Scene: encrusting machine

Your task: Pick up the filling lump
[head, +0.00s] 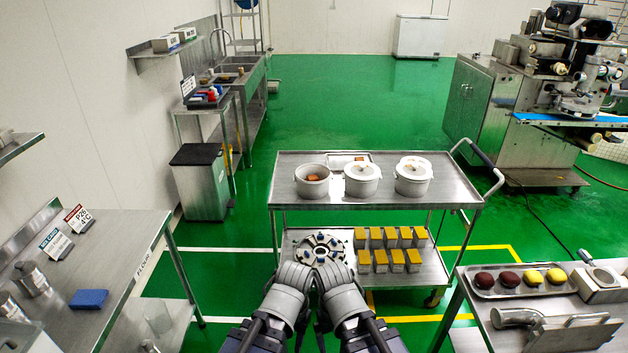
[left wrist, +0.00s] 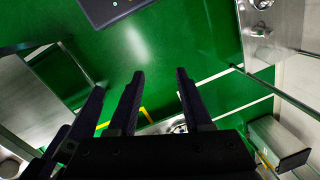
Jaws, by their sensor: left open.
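Two dark red lumps (head: 496,281) and two yellow lumps (head: 545,277) lie in a row on a metal tray (head: 470,290) on the right-hand table. Which one is the filling lump I cannot tell. A brown piece also shows inside the open white pot (head: 313,191) on the cart. My left gripper (head: 292,278) is low in the middle, in front of the cart and well away from the tray. In the left wrist view its dark fingers (left wrist: 158,78) stand apart with nothing between them. My right gripper (head: 342,280) is beside it; its fingers are not clear.
The cart (head: 430,205) carries two lidded pots (head: 362,181) and a small tray behind. Its lower shelf holds a round disc (head: 322,248) and several yellow-topped boxes (head: 390,250). A steel table (head: 125,235) stands left.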

